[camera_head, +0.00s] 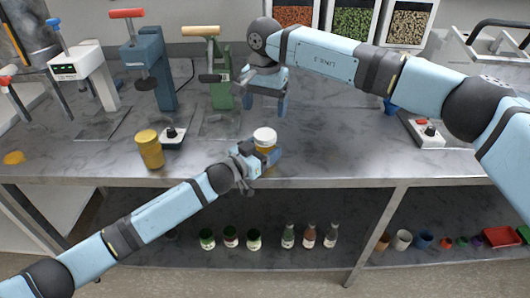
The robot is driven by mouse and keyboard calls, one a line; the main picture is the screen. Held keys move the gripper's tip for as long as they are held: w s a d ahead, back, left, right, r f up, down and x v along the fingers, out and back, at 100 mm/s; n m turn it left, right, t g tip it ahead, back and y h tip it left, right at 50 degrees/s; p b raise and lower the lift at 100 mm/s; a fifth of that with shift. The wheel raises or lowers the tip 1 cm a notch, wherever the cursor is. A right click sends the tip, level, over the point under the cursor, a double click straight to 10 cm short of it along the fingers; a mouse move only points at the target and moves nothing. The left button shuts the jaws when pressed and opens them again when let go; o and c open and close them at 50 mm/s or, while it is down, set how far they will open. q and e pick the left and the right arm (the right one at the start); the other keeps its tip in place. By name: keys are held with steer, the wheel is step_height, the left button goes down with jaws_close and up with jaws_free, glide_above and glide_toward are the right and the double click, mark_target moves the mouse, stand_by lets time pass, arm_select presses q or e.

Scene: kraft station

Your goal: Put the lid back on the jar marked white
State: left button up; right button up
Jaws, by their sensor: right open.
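A jar with a white top (265,135) and an amber body stands near the front edge of the workbench. Whether the white top is a seated lid or a loose one is too small to tell. My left gripper (258,160) is at the jar's body, with its fingers around it, and hides the lower part. My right gripper (265,100) is open and empty, pointing down above and behind the jar, apart from it. A yellow jar (150,150) stands to the left. A flat yellow disc (14,157), perhaps a lid, lies at the far left of the bench.
A small device with a black knob (172,136) is beside the yellow jar. White, blue and green (222,80) presses stand behind. Another knobbed device (427,132) is at the right. Bottles and cups (403,239) are on the lower shelf. The bench (330,150) right of the jar is clear.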

mark_target(265, 134)
arm_select(q)
steer(key=c, duration=1)
arm_select(e)
steer(key=m, duration=0.4)
steer(key=shift+f, duration=0.1)
steer(key=shift+f, duration=3.9)
